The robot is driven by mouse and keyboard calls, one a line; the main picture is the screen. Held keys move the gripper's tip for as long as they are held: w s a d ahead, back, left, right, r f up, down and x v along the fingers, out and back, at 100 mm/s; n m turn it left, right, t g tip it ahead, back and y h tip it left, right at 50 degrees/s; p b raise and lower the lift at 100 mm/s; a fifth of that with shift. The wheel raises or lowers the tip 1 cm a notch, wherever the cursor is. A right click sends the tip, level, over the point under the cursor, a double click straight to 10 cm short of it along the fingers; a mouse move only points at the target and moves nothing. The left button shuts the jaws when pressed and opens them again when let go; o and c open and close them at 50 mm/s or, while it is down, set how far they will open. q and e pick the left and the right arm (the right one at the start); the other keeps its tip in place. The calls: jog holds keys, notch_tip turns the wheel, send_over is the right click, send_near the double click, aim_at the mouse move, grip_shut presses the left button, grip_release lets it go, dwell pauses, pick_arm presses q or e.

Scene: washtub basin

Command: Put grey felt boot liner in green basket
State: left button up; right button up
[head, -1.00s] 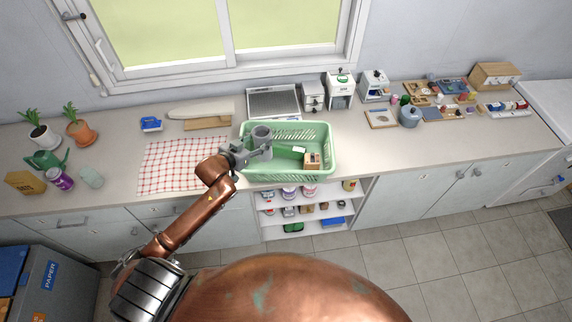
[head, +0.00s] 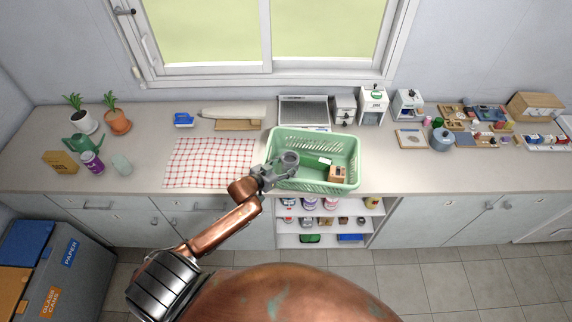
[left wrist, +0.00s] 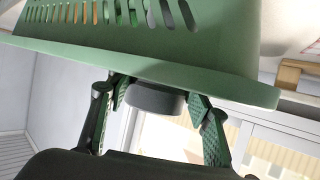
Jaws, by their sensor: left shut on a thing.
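The grey felt boot liner (head: 290,160) is a short grey tube-like shape over the left part of the green basket (head: 352,160). My left gripper (head: 284,170) is shut on the liner at the basket's left front. In the left wrist view, the liner (left wrist: 155,99) sits between the two fingers (left wrist: 155,122), partly hidden behind the basket's rim (left wrist: 150,70). I cannot tell whether the liner touches the basket floor. My right gripper is not in view.
The basket holds a small brown box (head: 338,173) and a green-and-white item (head: 318,161). A red checked cloth (head: 210,162) lies to its left. A drying rack (head: 304,111) and small appliances stand behind. Open shelves (head: 325,238) are below.

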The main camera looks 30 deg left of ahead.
pick_arm(q)
jog(key=o, duration=1.6)
jog(key=shift+f, duration=0.1)
jog(key=shift+c, duration=0.2)
jog(key=shift+s+r, duration=0.15)
jog(key=shift+r, duration=0.05)
jog(key=b+v, duration=0.1)
jog(key=v, duration=1)
jog(key=shift+s+r, duration=0.2)
jog(key=shift+s, duration=0.15)
jog(key=shift+a, duration=0.1)
